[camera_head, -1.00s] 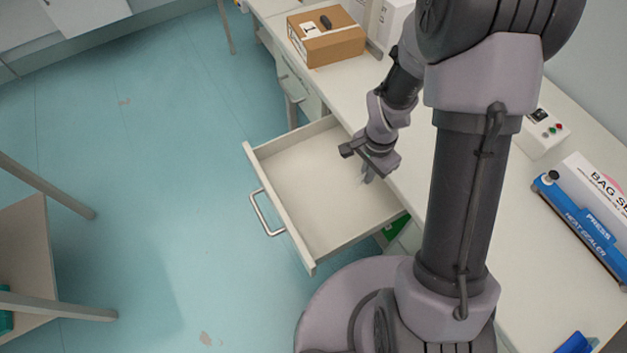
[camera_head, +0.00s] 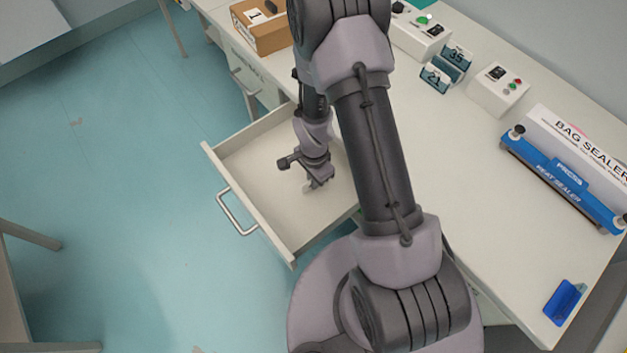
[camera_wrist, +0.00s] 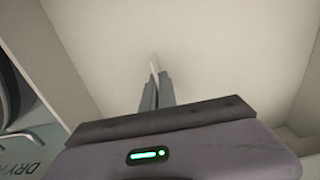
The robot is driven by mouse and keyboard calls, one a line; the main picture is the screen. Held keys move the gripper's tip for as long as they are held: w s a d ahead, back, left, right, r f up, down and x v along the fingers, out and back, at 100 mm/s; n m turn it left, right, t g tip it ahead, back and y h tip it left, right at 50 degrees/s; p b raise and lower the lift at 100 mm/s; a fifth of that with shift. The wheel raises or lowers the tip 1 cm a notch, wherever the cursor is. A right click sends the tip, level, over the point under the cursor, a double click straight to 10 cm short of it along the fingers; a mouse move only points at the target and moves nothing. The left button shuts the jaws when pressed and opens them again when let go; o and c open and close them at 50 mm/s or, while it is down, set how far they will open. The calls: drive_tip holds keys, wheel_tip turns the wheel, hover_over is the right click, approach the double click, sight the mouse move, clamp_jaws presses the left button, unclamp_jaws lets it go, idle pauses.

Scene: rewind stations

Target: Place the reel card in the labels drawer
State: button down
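An open, pale drawer (camera_head: 262,172) juts out from under the worktop, with a metal handle on its front. Its floor looks bare, and it also shows in the wrist view (camera_wrist: 225,50). I cannot read a label on it. My gripper (camera_head: 312,184) points down inside the drawer's outline, towards the worktop side. In the wrist view, my gripper's fingers (camera_wrist: 156,88) are close together on a thin, pale card (camera_wrist: 154,63), seen edge-on; it looks like the reel card. Its face is hidden, and I cannot tell whether it touches the drawer floor.
On the worktop (camera_head: 450,170) are a cardboard box (camera_head: 262,30), control boxes (camera_head: 498,92), a stand with cards numbered 35 and 21 (camera_head: 447,66), a blue bag sealer (camera_head: 565,185) and a small blue object (camera_head: 564,302). Floor left of the drawer is free.

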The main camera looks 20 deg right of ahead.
drive_tip(key=c, duration=2.1)
unclamp_jaws()
drive_tip(key=shift+f, duration=0.2)
drive_tip(key=o, duration=0.4)
wheel_tip(320, 180, up, 30)
drive_tip(key=a+f+n+t+p, duration=0.1)
drive_tip(key=a+n+t+p, duration=0.15)
drive_tip(key=p, duration=0.25)
drive_tip(key=s+a+r+n+t+y, duration=0.2)
drive_tip(key=s+r+n, duration=0.5)
drive_tip(key=s+r, duration=0.6)
wheel_tip(320, 180, up, 3)
drive_tip(key=shift+s+a+f+t, duration=0.2)
drive_tip(key=shift+s+a+t, duration=0.15)
drive_tip(key=shift+a+t, duration=0.35)
